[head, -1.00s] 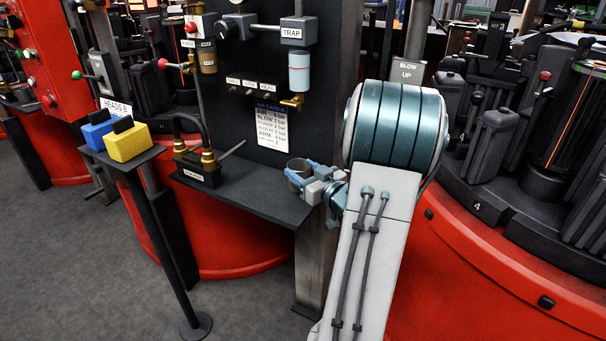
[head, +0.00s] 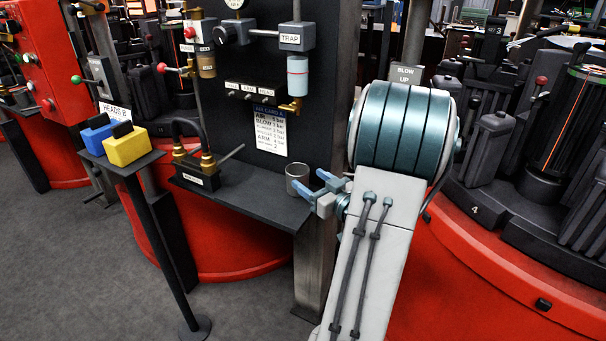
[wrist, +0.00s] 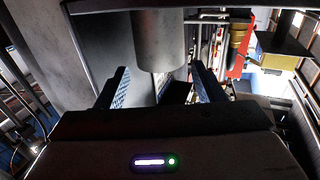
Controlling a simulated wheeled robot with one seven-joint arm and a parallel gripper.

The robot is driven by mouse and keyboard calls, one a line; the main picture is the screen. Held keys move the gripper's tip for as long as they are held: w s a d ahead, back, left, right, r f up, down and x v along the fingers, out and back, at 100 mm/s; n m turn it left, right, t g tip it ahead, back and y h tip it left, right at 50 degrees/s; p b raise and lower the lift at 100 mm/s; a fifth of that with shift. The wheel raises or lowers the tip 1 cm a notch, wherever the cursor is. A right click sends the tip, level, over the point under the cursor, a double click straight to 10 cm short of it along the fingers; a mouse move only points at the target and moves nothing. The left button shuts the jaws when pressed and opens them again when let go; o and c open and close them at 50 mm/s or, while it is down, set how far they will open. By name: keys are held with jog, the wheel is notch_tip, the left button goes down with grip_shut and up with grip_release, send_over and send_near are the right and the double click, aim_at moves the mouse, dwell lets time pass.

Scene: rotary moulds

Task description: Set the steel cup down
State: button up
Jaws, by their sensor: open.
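The steel cup (head: 298,177) is a small grey metal cup. It stands upright on the right end of the dark shelf (head: 240,196) in the head view. My gripper (head: 324,184) is open just to the right of the cup, its blue fingers pointing at it and apart from it as far as I can see. In the wrist view the cup (wrist: 158,42) shows large at the top centre, beyond the open fingertips (wrist: 160,78). The cup's far side is hidden.
A black valve block with brass fittings (head: 196,170) and a lever stands on the shelf left of the cup. A dark panel (head: 265,75) rises behind. A steel post (head: 314,265) stands below the shelf end. Blue (head: 97,134) and yellow (head: 127,146) blocks sit on a stand at left.

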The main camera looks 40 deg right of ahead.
jog(key=s, duration=0.7)
jog(key=shift+s+p, duration=0.3)
jog(key=shift+s, duration=0.05)
dwell(1.7)
